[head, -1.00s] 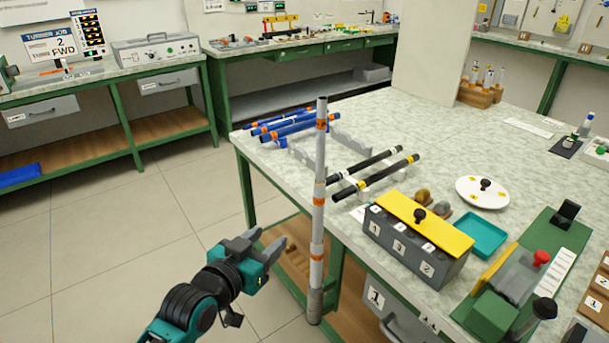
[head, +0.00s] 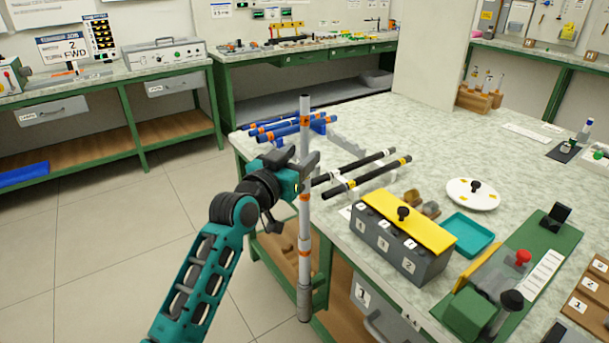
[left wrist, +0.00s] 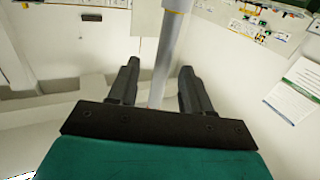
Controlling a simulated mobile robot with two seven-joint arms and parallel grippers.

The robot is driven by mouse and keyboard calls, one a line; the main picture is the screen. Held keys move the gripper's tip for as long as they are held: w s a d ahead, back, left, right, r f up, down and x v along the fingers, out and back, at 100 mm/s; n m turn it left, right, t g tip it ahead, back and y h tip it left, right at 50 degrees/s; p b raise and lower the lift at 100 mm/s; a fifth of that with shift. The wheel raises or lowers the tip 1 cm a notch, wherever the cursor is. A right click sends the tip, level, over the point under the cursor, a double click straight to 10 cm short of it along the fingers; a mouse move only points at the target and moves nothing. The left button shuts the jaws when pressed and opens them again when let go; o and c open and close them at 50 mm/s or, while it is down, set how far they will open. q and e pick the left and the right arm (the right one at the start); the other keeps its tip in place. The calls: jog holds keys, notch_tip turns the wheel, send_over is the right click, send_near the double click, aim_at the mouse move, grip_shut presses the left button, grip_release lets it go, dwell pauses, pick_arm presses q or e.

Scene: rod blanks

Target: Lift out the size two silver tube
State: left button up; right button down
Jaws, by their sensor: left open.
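The silver tube (head: 304,230) stands upright in front of the bench's near-left corner, with orange bands and its lower end in a grey holder (head: 304,303). No size mark on it is readable. My left gripper (head: 308,160) is at the tube's upper part, with its fingers open. In the left wrist view the tube (left wrist: 165,62) passes between the two open fingers (left wrist: 157,88), with gaps on both sides. The fingers hide part of the tube in the head view. My right gripper is not in view.
Blue tubes (head: 290,128) and two black rods (head: 365,178) lie on supports on the bench (head: 430,140). A grey box with a yellow lid (head: 408,222), a teal tray (head: 468,234) and a white disc (head: 472,194) stand to the right. Open floor lies left.

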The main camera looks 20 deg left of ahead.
pick_arm(q)
jog(key=shift+x, duration=2.3)
jog(key=shift+a, duration=0.1)
jog(key=shift+c, duration=0.2)
jog(key=c, duration=0.8)
